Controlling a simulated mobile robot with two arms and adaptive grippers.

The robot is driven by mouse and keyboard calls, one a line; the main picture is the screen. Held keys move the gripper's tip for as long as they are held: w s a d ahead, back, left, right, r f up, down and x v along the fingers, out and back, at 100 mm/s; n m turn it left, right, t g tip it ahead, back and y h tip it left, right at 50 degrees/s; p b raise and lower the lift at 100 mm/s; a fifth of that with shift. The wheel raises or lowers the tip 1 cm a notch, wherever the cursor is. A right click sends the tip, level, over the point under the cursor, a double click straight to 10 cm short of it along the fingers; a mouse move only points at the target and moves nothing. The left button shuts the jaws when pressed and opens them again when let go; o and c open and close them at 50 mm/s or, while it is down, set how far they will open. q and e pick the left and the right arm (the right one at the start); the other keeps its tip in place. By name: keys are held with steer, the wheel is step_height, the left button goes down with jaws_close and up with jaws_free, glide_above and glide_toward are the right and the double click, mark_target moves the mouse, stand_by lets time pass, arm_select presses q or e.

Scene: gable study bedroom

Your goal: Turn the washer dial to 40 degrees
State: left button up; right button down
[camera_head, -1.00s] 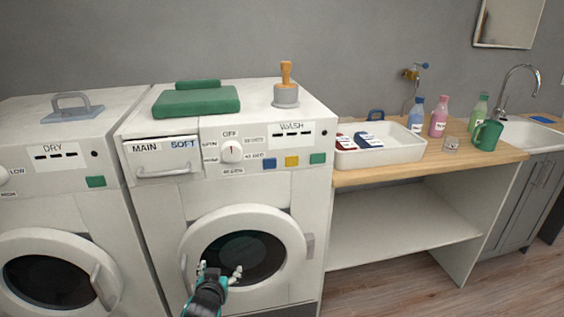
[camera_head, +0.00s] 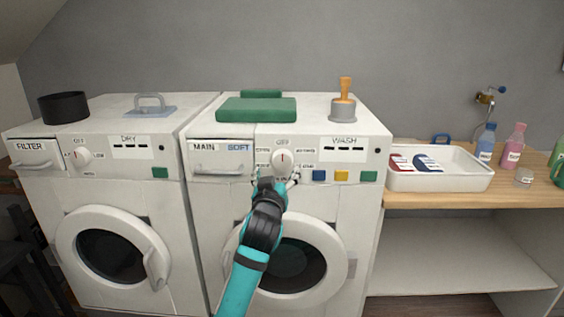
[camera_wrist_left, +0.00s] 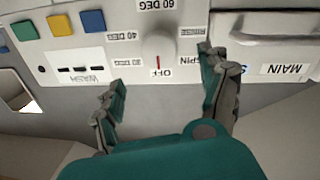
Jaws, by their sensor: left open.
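The white round washer dial (camera_head: 282,161) is on the washer's (camera_head: 215,262) front panel, right of the MAIN/SOFT drawer. Its red mark points to OFF. In the left wrist view, the dial (camera_wrist_left: 158,46) appears upside down, with the 40 DEG label (camera_wrist_left: 128,36) beside it. My left gripper (camera_head: 276,181) is at the panel just below the dial in the head view. In the left wrist view its open fingers (camera_wrist_left: 162,68) stand either side of the dial; I cannot tell whether either touches it. My right gripper is not in view.
Blue, yellow and green buttons (camera_head: 342,176) sit right of the dial. The drawer (camera_head: 220,168) handle is close on its left. The dryer (camera_head: 60,210) stands left.

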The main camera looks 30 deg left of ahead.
mark_target(282, 161)
arm_select(q)
steer(key=x, duration=0.8)
steer(key=shift+c, duration=0.3)
steer(key=shift+p, duration=0.3)
steer(key=c, duration=1.1)
